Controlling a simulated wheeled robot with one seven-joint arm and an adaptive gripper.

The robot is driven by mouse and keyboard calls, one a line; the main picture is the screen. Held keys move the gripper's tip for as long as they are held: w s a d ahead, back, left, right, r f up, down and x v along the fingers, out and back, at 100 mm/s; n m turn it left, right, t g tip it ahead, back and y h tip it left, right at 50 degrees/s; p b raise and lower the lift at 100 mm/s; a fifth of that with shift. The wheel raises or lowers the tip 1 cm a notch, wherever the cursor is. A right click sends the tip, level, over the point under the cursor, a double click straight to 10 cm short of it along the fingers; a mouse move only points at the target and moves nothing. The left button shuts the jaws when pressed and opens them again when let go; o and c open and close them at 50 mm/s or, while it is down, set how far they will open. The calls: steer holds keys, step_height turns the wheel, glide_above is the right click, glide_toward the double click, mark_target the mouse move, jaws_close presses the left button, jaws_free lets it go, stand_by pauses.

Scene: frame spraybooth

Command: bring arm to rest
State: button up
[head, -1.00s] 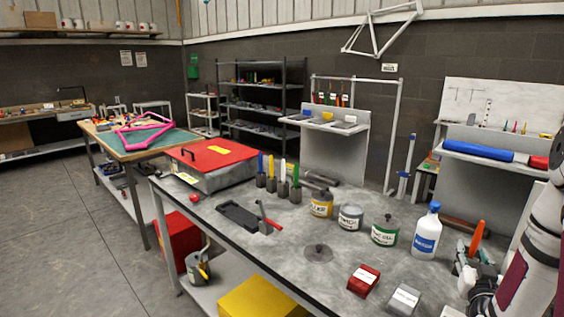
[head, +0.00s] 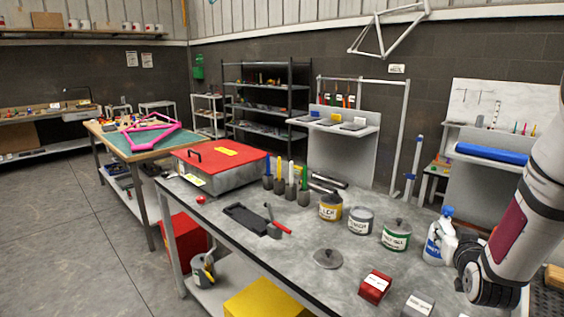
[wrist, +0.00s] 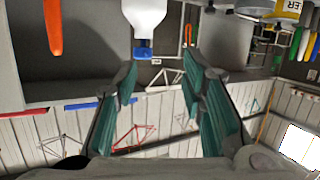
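My arm (head: 522,215) reaches in from the right edge of the head view over the grey workbench (head: 335,285); its gripper end cannot be made out there. In the wrist view my gripper (wrist: 160,72) has its two teal-padded fingers spread apart, with nothing held between them. A white bottle with a blue cap (wrist: 146,14) shows upside down beyond the fingertips, apart from them as far as I can tell. In the head view this white bottle (head: 433,243) stands on the bench, partly hidden by my arm.
Labelled cans (head: 361,220) stand left of the bottle. A red box (head: 375,286) and a grey box (head: 418,305) lie near the front edge. A round grey lid (head: 327,258), markers and a red-lidded case (head: 220,165) are farther left. The floor at left is clear.

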steer(key=s+a+r+n+g+y, duration=0.1)
steer(key=s+a+r+g, duration=0.15)
steer(key=a, duration=0.35)
steer(key=s+a+r+g+y, duration=0.1)
steer(key=s+a+r+y, duration=0.15)
steer(key=a+r, duration=0.2)
steer(key=s+a+r+n+g, duration=0.1)
steer(key=s+a+r, duration=0.1)
steer(key=s+a, duration=0.3)
steer(key=s+a+r+n+g+y, duration=0.1)
steer(key=s+a+g, duration=0.1)
steer(key=s+a, duration=0.3)
steer(key=s+a+r+n+g+y, duration=0.1)
steer(key=s+a, duration=0.5)
steer(key=s, duration=0.7)
steer(key=shift+s+r+g+y, duration=0.2)
steer(key=shift+s+g+y, duration=0.15)
steer(key=shift+g, duration=0.3)
steer(key=shift+s+a, duration=0.1)
steer(key=shift+c, duration=0.4)
